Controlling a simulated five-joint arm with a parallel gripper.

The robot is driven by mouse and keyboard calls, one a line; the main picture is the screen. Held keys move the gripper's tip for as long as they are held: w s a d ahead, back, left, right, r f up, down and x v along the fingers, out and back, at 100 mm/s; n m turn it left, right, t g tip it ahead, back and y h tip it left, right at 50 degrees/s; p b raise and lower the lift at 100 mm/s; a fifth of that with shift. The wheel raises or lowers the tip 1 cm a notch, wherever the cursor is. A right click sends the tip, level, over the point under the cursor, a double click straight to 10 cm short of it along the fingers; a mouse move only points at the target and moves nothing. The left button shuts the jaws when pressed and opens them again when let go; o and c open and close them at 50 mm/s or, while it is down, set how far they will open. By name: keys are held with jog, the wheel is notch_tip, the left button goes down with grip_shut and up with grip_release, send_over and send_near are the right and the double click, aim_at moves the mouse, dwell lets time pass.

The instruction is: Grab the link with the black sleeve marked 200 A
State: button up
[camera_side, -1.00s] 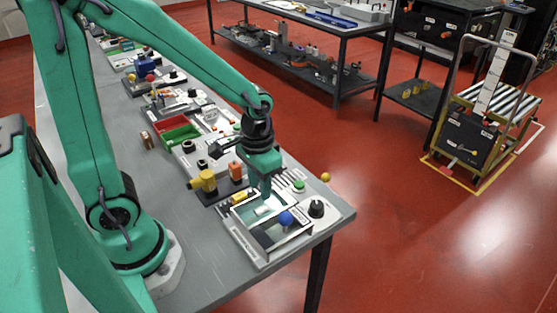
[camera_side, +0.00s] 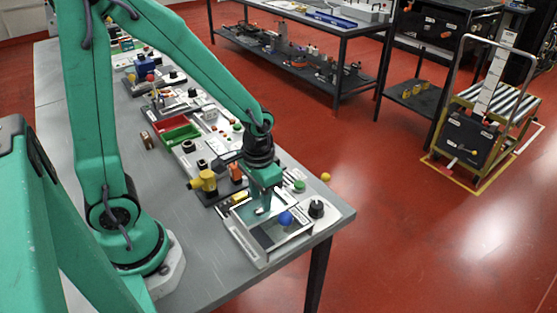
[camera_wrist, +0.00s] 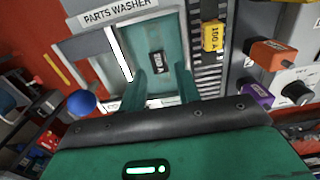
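A link with a black sleeve (camera_wrist: 157,63) lies in the teal basin of the parts washer (camera_wrist: 170,27) in the wrist view. Its sleeve has a small pale label, too small to read with certainty. My gripper (camera_wrist: 163,84) is open and empty, its two teal fingers apart on the near side of the link, not closed on it. In the side view my gripper (camera_side: 262,209) points down over the washer tray (camera_side: 244,235). I cannot make out the black link there.
A yellow link marked 100 A (camera_wrist: 213,36) sits on a slatted rack right of the basin. Orange (camera_wrist: 270,52) and purple (camera_wrist: 258,95) parts and a dial (camera_wrist: 297,88) stand farther right. A blue ball (camera_wrist: 81,103) stands left of the basin. The washer's walls surround the link.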

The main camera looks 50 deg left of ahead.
aim_at(262, 213)
jog(key=shift+f, duration=2.1)
grip_shut()
